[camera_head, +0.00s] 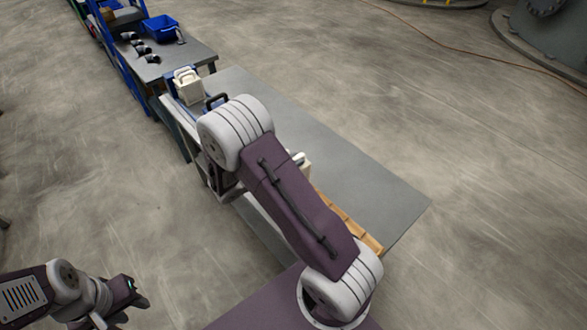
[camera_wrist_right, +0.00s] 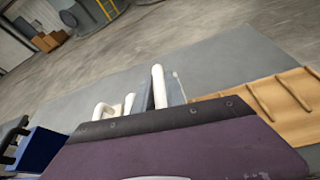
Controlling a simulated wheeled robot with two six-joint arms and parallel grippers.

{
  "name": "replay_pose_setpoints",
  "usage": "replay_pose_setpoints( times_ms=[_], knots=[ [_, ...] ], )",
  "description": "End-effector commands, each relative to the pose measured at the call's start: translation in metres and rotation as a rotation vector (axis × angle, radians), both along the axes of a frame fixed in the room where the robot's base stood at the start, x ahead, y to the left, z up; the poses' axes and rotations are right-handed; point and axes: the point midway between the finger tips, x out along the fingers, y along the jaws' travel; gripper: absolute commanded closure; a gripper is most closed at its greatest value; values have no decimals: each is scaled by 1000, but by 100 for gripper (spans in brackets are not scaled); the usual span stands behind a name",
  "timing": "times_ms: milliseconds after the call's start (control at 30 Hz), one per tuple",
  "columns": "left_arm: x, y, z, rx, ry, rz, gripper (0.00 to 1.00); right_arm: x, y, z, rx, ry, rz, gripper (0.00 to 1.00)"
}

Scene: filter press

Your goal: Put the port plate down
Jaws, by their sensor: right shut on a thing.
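My right arm reaches across the grey bench (camera_head: 370,165) in the head view and hides its own gripper there. In the wrist view, the purple and black body of my right gripper (camera_wrist_right: 165,128) fills the bottom. It is shut on the port plate, which is mostly hidden behind that body. White handles (camera_wrist_right: 158,88) and grey-white plate parts stick up just beyond it; I cannot tell which belong to the held plate. A cream block with a white handle (camera_head: 300,163) shows past my arm. My left gripper (camera_head: 130,300) hangs over the floor at the lower left, away from the bench.
A slotted wooden rack (camera_head: 352,222) lies along the bench's near edge, also in the wrist view (camera_wrist_right: 262,98). A cream plate stack (camera_head: 187,86) stands at the bench's far end. Beyond is a table with a blue bin (camera_head: 160,28) and dark fittings. The bench's right side is clear.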

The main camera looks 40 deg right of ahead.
Motion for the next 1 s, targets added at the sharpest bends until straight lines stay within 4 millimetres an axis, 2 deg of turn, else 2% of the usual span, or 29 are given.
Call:
replay_pose_setpoints(
  times_ms=[200, 267, 633, 667, 700, 733, 1000],
  knots=[
    [0, 0, 2, 0, 0, 0, 64, 0, 0, -32, -2, 6, 1, 100],
    [0, 0, 2, 0, 0, 0, 64, 0, 0, -37, -1, 3, 1, 100],
    [0, 0, -3, 0, 0, 0, 64, 0, 1, -43, -1, 0, 1, 100],
    [0, 0, -1, 0, 0, 0, 64, 0, 1, -42, 0, 1, 0, 76],
    [0, 0, -1, 0, 0, 0, 64, 0, 1, -42, 0, 1, 0, 65],
    [0, 0, -1, 0, 0, 0, 64, 0, 1, -42, 0, 1, 0, 63],
    [0, 0, 0, 0, 0, 0, 64, 0, 1, -41, 0, 1, 0, 63]
  ],
)
